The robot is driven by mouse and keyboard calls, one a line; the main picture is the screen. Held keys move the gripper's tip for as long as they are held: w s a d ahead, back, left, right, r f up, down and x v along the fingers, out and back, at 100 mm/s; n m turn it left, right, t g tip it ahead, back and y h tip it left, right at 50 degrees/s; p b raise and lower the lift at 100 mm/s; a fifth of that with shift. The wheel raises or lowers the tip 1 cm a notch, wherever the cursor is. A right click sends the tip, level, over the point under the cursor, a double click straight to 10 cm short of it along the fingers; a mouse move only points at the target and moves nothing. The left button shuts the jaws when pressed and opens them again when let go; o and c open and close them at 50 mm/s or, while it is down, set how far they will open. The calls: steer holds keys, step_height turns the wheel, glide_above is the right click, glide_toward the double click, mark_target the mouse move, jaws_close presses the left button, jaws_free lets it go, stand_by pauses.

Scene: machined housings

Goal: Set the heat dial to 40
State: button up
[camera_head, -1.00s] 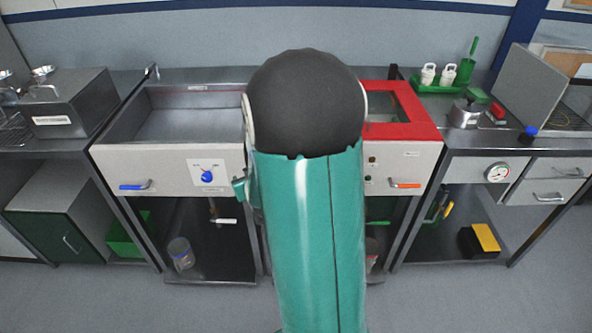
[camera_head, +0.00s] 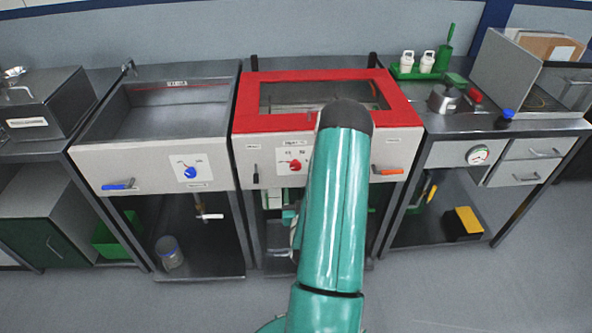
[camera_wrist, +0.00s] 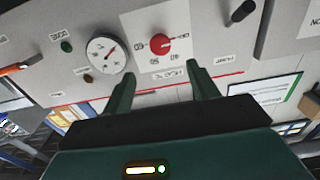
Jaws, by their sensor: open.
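The heat dial is a red knob (camera_head: 295,165) on a white plate, on the front panel of the red-topped unit (camera_head: 243,110). In the wrist view the panel appears upside down, and the red knob (camera_wrist: 157,45) has printed numbers around it. I cannot reliably read its setting. My gripper (camera_wrist: 160,76) is open and empty, its two green fingers pointing at the panel. In the picture the fingertips lie just below the dial plate, one to each side; the knob looks clear of them. In the head view my arm hides the gripper.
A round gauge (camera_wrist: 107,52) sits beside the dial plate. An orange handle (camera_head: 387,170) and a dark lever (camera_head: 255,173) are on the same panel. The left unit has a similar blue knob (camera_head: 190,172). A bench with another gauge (camera_head: 477,155) stands to the right.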

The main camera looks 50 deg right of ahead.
mark_target(296, 168)
steer(key=x, duration=1.1)
steer(key=shift+w+d, duration=0.15)
steer(key=shift+w, duration=0.1)
steer(key=c, duration=1)
steer(key=shift+m, duration=0.4)
steer(key=m, duration=0.4)
steer(key=shift+m, duration=0.4)
steer(key=m, duration=0.6)
steer(key=o, duration=1)
